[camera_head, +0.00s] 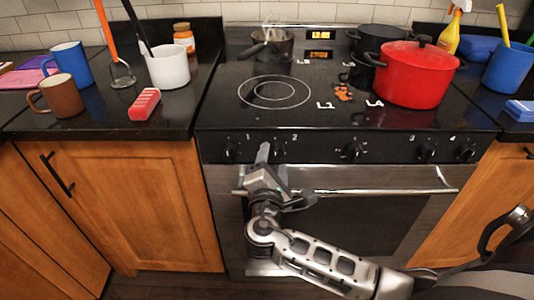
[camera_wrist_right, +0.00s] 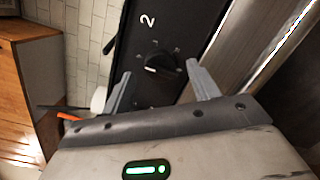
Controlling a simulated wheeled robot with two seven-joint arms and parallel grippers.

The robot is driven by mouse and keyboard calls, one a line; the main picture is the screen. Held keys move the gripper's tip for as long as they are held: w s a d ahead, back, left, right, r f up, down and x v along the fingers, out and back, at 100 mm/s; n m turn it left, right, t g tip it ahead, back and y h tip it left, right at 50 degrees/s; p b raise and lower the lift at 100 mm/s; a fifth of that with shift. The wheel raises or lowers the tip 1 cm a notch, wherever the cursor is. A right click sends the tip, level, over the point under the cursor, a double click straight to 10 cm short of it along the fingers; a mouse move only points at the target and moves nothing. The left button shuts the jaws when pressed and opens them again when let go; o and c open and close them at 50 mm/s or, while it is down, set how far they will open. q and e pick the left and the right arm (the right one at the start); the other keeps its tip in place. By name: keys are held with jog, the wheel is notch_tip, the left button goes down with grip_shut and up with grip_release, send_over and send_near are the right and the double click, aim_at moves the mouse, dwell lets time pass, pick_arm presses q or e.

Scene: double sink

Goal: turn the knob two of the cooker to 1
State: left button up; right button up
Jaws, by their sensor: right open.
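The cooker (camera_head: 222,147) stands in the middle, with a row of black knobs on its dark front panel. Knob two (camera_head: 279,148) is beside the white label 2 and partly behind my right gripper (camera_head: 270,165). In the right wrist view, knob two (camera_wrist_right: 158,62) shows as a round black knob with a pointer and small marks around it. My right gripper (camera_wrist_right: 158,78) is open, with its two fingers apart on either side of the knob in that view. I cannot tell whether they touch it. My left gripper is not in view.
The oven handle (camera_head: 380,191) runs across just below the knobs. A red pot (camera_head: 413,75) and a small dark pan (camera_head: 272,45) stand on the hob.

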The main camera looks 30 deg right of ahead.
jog(key=shift+x, duration=0.9)
jog(key=shift+s, duration=0.1)
jog(key=shift+c, duration=0.3)
jog(key=c, duration=0.9)
